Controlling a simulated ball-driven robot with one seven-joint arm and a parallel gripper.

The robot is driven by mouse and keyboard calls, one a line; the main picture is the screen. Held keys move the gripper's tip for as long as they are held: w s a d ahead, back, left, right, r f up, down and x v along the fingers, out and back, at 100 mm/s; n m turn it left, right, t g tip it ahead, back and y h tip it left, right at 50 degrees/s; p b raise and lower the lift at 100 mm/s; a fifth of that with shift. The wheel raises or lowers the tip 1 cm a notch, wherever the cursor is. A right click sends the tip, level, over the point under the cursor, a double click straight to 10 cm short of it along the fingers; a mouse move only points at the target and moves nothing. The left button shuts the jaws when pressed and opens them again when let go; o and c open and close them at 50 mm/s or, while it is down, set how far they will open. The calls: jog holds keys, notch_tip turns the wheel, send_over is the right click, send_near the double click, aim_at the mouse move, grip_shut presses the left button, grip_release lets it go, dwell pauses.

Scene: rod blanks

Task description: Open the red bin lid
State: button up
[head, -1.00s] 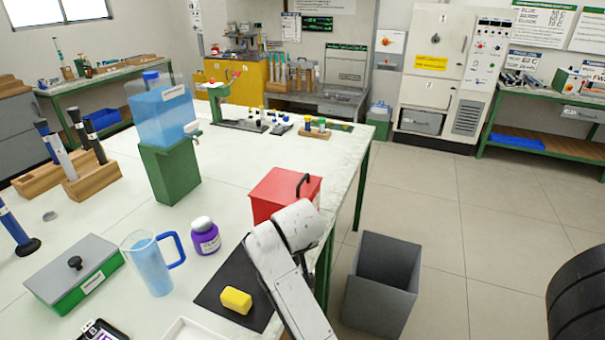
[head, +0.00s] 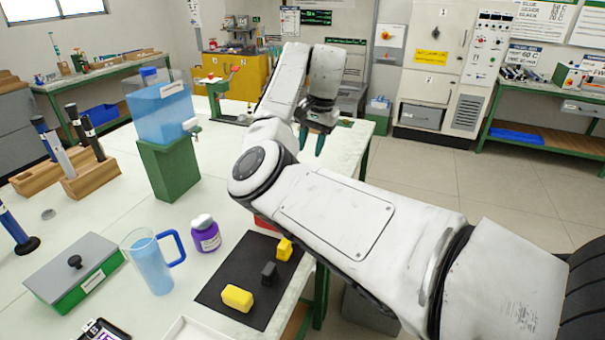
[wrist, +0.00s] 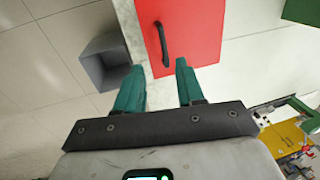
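The red bin (head: 264,223) is almost wholly hidden behind my arm in the head view; only a red sliver shows. In the wrist view its flat red lid (wrist: 195,30) fills the top middle and looks shut. A black bar handle (wrist: 162,45) stands on the lid near its left edge. My gripper (wrist: 159,65) is open and empty, its two teal fingers apart. The handle is just beyond the fingertips, in line with the gap between them, with no contact visible. In the head view my gripper (head: 312,146) points down over the table's far right part.
A black mat (head: 228,279) holds two yellow blocks and a dark one. A purple-labelled bottle (head: 205,235), a blue jug (head: 152,265) and a blue tank on a green stand (head: 168,170) stand left of my arm. A grey floor bin (wrist: 105,62) is beside the table.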

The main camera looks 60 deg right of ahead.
jog(key=f, duration=0.3)
jog(key=w+f+p, duration=0.1)
jog(key=f, duration=0.2)
jog(key=w+f, duration=0.1)
jog(key=f, duration=0.3)
jog(key=shift+w+a, duration=0.1)
jog(key=shift+w, duration=0.05)
jog(key=shift+c, duration=0.4)
grip_shut()
